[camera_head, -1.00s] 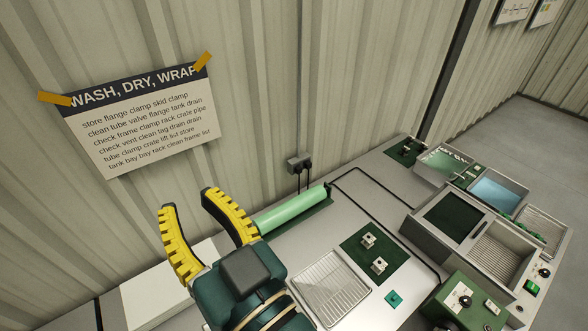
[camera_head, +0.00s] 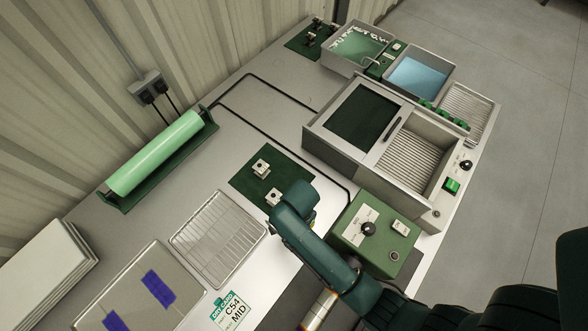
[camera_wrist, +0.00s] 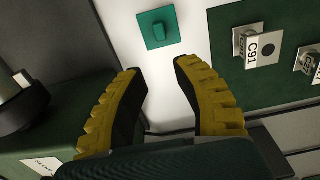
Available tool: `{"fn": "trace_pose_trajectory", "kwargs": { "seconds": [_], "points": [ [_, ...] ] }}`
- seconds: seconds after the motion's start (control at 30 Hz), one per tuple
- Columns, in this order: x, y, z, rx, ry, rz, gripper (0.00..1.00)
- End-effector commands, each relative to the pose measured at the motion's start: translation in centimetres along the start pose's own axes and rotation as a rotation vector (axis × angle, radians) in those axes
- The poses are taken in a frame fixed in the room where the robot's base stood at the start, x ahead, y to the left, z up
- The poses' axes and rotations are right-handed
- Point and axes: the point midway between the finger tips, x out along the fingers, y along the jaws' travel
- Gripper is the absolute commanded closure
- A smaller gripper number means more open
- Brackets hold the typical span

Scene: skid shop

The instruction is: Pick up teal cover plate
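The teal cover plate (camera_wrist: 159,28) is a small flat square with a raised grip block in its middle. It lies on the white bench top at the top of the wrist view. My gripper (camera_wrist: 159,68) has its two yellow ribbed fingers spread apart, with nothing between them. The plate is just beyond the fingertips, roughly centred on the gap and apart from them. In the head view my arm hides the plate, and the fingers do not show there.
A green control box (camera_head: 376,234) with a knob is close by, at left in the wrist view. A green mat (camera_head: 244,182) holds metal clamp pieces, one labelled C91 (camera_wrist: 262,50). A wire rack (camera_head: 219,238) and a grey basin unit (camera_head: 322,138) are on the bench.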

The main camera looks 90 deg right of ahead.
Motion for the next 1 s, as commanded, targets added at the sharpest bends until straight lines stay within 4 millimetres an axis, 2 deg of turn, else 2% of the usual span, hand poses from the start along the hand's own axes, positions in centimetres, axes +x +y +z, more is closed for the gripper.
{"fn": "trace_pose_trajectory", "kwargs": {
  "seconds": [0.03, 0.13, 0.37, 0.6, 0.7, 0.9, 1.0],
  "points": [
    [1.6, 0.0, 0.0, -0.001, 0.000, 0.002, 0.69],
    [3.8, -0.1, 0.0, -0.002, 0.000, 0.000, 0.69],
    [6.4, -0.2, 0.2, -0.004, 0.001, -0.003, 0.69],
    [10.4, -0.3, 1.0, -0.003, 0.001, -0.004, 0.69],
    [11.0, -0.3, 1.0, -0.003, 0.001, -0.005, 0.69],
    [11.0, -0.3, 1.0, -0.004, 0.001, -0.006, 0.67],
    [11.0, -0.3, 1.0, -0.004, 0.001, -0.006, 0.86]
  ]
}}
